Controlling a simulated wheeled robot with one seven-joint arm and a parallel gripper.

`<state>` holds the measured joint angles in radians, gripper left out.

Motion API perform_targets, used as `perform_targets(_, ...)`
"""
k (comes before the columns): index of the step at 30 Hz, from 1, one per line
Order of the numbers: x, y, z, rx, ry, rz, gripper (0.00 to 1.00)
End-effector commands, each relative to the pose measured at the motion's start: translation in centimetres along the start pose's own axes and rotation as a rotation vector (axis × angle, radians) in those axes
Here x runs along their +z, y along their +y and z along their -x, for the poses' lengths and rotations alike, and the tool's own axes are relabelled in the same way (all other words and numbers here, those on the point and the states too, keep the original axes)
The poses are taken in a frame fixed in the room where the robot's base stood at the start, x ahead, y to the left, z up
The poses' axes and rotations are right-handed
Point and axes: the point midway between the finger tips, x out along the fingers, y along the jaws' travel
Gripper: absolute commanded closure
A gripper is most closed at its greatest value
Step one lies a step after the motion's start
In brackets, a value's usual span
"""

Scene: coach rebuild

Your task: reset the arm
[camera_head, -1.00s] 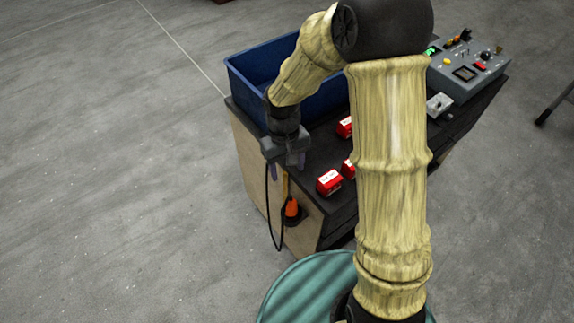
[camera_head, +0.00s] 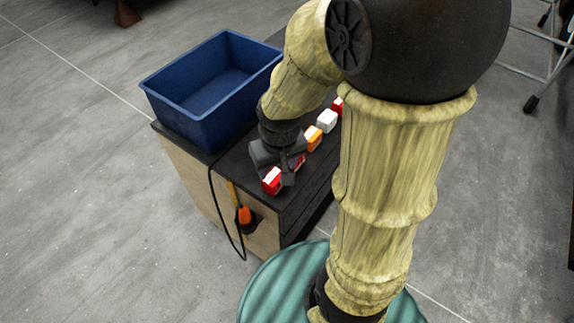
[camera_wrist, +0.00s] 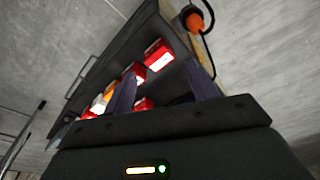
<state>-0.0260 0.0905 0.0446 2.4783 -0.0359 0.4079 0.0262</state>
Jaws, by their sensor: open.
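My gripper (camera_head: 283,172) is at the near end of the dark-topped cabinet (camera_head: 237,160), close to a red and white block (camera_head: 271,181). In the wrist view the two dark fingers of my gripper (camera_wrist: 160,88) are spread apart. No object is held between them. A red block (camera_wrist: 158,56) shows beyond the fingers, with another red block (camera_wrist: 144,104) low between them. My arm bends over the cabinet and hides part of its top.
A blue bin (camera_head: 205,90) stands on the cabinet's left side. An orange block (camera_head: 313,138) and a white block (camera_head: 327,120) sit farther along the top. An orange plug (camera_head: 244,214) with a black cable hangs at the cabinet's end. Grey floor is clear at left.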

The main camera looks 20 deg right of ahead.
Motion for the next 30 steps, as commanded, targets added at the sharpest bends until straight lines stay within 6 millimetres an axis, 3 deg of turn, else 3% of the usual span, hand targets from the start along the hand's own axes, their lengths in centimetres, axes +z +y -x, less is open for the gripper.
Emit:
perform_targets(6,1.9,1.8,1.2,0.004,0.067,-0.077,0.43)
perform_targets(30,1.8,1.8,1.8,0.004,0.066,-0.076,0.43)
